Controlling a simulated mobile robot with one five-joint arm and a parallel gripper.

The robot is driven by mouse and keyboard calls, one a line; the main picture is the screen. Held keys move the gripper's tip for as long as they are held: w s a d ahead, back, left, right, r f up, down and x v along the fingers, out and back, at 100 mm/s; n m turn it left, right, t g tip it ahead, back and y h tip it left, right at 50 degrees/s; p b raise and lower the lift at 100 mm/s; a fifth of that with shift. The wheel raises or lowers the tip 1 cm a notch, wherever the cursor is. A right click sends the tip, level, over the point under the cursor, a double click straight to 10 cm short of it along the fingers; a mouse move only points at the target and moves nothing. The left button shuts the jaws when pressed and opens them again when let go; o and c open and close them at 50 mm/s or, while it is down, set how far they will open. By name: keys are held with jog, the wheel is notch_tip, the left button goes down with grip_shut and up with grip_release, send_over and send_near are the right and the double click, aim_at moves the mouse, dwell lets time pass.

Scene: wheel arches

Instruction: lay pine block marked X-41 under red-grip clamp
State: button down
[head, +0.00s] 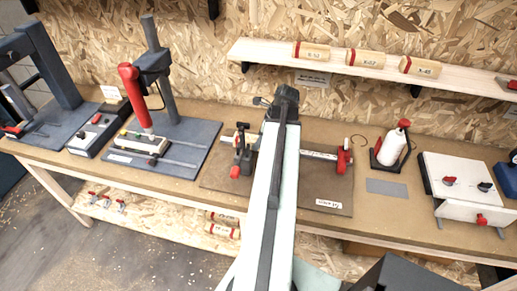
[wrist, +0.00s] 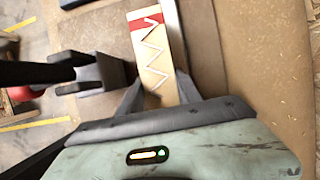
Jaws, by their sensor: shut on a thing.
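My gripper (wrist: 160,88) is shut on a pale pine block (wrist: 148,45) with a red band at its far end and a light zigzag line on its face. Its marking cannot be read. The block lies alongside a grey metal bar (wrist: 174,28). The clamp (head: 242,150) has a red grip (head: 236,171) and stands on a brown board just left of my arm in the head view. In the wrist view a dark clamp part (wrist: 98,76) stands left of the block, apart from it. In the head view my arm hides the block and gripper.
Pine blocks (head: 365,58) lie on the wall shelf. A press with a red cylinder (head: 134,98) stands left on the bench. A white bottle (head: 391,148) and a white box (head: 462,187) stand right. Another red fitting (head: 342,158) sits on the bar's right end.

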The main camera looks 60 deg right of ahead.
jog(key=shift+f+b, duration=0.75)
jog(key=shift+f, duration=0.65)
jog(key=c, duration=0.8)
grip_release()
jog(key=shift+c, duration=0.2)
jog(key=shift+r, duration=0.1)
jog(key=shift+r+p, duration=0.2)
jog(key=shift+p, duration=0.1)
jog(key=p+v, duration=1.1)
jog(key=v, duration=0.1)
jog(key=shift+r+p, duration=0.35)
